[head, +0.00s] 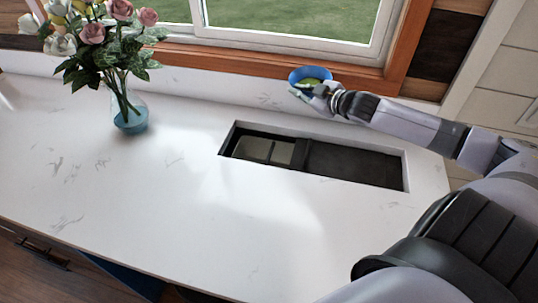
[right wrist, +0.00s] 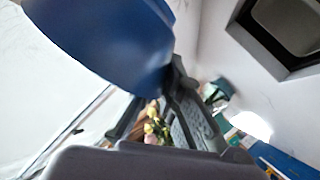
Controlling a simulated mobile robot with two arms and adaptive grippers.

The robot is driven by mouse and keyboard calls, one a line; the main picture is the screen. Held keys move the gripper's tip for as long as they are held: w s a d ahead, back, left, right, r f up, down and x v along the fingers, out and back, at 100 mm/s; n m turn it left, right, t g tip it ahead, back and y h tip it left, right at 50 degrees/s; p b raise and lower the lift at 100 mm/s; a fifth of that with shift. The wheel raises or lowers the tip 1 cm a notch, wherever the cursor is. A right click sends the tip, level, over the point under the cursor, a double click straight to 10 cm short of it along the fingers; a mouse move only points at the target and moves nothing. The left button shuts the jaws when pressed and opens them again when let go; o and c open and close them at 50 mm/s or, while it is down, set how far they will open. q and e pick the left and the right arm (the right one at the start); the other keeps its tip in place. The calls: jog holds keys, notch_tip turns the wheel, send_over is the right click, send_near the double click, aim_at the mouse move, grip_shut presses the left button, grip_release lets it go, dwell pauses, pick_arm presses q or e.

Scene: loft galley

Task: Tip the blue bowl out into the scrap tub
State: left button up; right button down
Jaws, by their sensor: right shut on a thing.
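The blue bowl (head: 310,71) is at the back of the counter by the window, with something green in it. My right gripper (head: 318,90) is shut on the bowl's near side. In the right wrist view, the bowl (right wrist: 105,40) fills the upper left, held at the fingers, and its inside is hidden. I cannot clearly make out a scrap tub. A dark recess (head: 355,163) in the counter, nearer to me than the bowl, has a pale, divided insert (head: 265,149) at its left end; I cannot tell whether this is the tub. My left gripper is out of view.
A glass vase (head: 130,115) of flowers stands at the counter's back left. The white counter (head: 150,190) is otherwise clear around the recess. The window frame (head: 270,62) rises close behind the bowl.

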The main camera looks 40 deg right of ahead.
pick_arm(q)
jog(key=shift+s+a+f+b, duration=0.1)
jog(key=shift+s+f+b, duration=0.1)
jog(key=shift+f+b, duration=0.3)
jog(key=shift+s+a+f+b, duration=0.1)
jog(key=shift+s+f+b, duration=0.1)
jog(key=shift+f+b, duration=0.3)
pick_arm(e)
jog(key=a+f+n+h, duration=0.2)
jog(key=a+f+n, duration=0.1)
jog(key=f, duration=1)
jog(key=shift+a+f+n+h, duration=0.3)
jog(key=shift+a+n, duration=0.1)
jog(key=shift+a, duration=0.3)
